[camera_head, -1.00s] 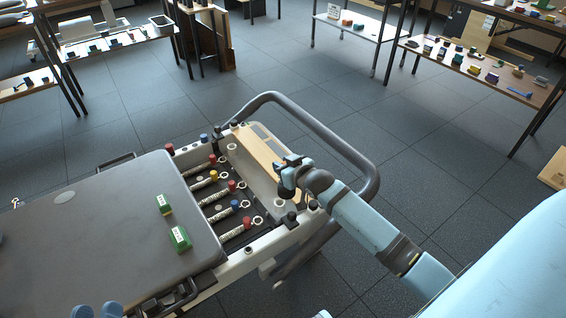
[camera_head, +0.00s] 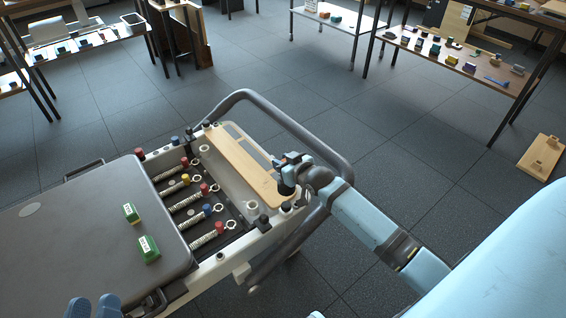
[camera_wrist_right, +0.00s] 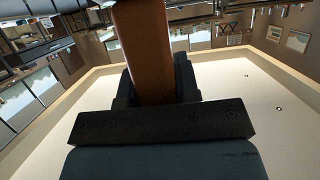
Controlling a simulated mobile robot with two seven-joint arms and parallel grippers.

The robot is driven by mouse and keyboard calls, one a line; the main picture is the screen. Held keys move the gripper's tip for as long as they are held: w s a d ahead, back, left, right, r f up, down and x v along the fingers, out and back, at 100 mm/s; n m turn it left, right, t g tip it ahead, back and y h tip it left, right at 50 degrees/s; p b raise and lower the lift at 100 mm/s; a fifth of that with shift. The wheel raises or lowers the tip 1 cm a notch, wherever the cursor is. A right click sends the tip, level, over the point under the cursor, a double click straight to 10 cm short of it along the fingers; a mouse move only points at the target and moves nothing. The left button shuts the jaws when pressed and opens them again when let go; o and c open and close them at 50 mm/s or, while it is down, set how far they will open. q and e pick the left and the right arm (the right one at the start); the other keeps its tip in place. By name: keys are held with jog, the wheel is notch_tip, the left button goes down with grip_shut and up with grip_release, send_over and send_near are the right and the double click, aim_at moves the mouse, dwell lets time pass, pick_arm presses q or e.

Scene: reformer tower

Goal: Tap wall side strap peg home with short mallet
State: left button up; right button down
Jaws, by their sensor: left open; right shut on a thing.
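My right gripper (camera_head: 290,160) is over the near right corner of the reformer (camera_head: 213,266), by the end of its wooden board (camera_head: 243,163). It is shut on a brown handle (camera_wrist_right: 143,50), which fills the space between the dark jaws in the wrist view. The handle fits the short mallet; its head is not clearly seen. Dark peg-like posts stand on the reformer frame: one (camera_head: 263,222) at the near side, another (camera_head: 206,126) at the far side. I cannot tell which is the wall side strap peg, or how deep any sits.
Springs with coloured knobs (camera_head: 205,189) lie in the reformer's open end. Two green blocks (camera_head: 148,249) rest on its grey carriage (camera_head: 85,240). A grey tube rail (camera_head: 300,132) loops around the end. Blue rounded shapes (camera_head: 92,307) show at bottom left.

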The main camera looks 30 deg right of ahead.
jog(key=shift+r, duration=0.1)
jog(key=shift+r+p, duration=0.1)
jog(key=shift+p, duration=0.45)
jog(key=shift+f+b, duration=0.4)
jog(key=shift+f, duration=0.55)
notch_tip(320, 180, down, 3)
jog(key=shift+r+b, duration=0.15)
jog(key=shift+b, duration=0.25)
pick_arm(q)
jog(key=shift+d+r+h, duration=0.15)
jog(key=shift+r+h, duration=0.15)
jog(key=shift+r, duration=0.45)
jog(key=shift+f, duration=0.1)
jog(key=shift+s+r+p, duration=0.1)
jog(key=shift+r+p, duration=0.1)
jog(key=shift+p, duration=0.3)
jog(key=shift+f, duration=0.1)
